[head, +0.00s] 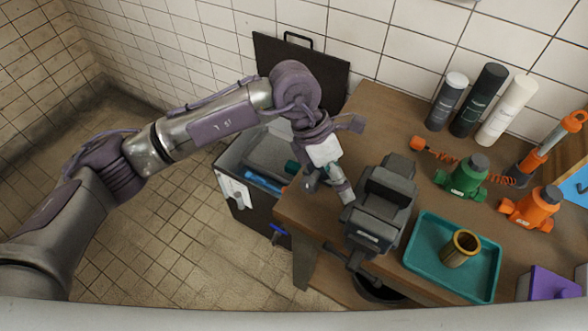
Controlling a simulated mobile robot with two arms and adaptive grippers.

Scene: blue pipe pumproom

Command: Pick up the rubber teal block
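My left gripper (329,190) reaches in from the left and hangs over the left edge of the workbench, between the open toolbox and the grey vise. Its fingers point down and look spread apart, with nothing visible between them. A small teal piece (291,167) shows inside the toolbox, just left of the gripper. It is mostly hidden by the arm and the box contents, so I cannot tell whether it is the rubber block. My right gripper is not in view.
The black toolbox (232,190) stands open beside the bench (300,218). The vise (380,205) is close to my gripper's right. A teal tray (425,268) holds a brass bushing (461,248). Green (467,177) and orange (533,208) jacks and several bottles stand behind.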

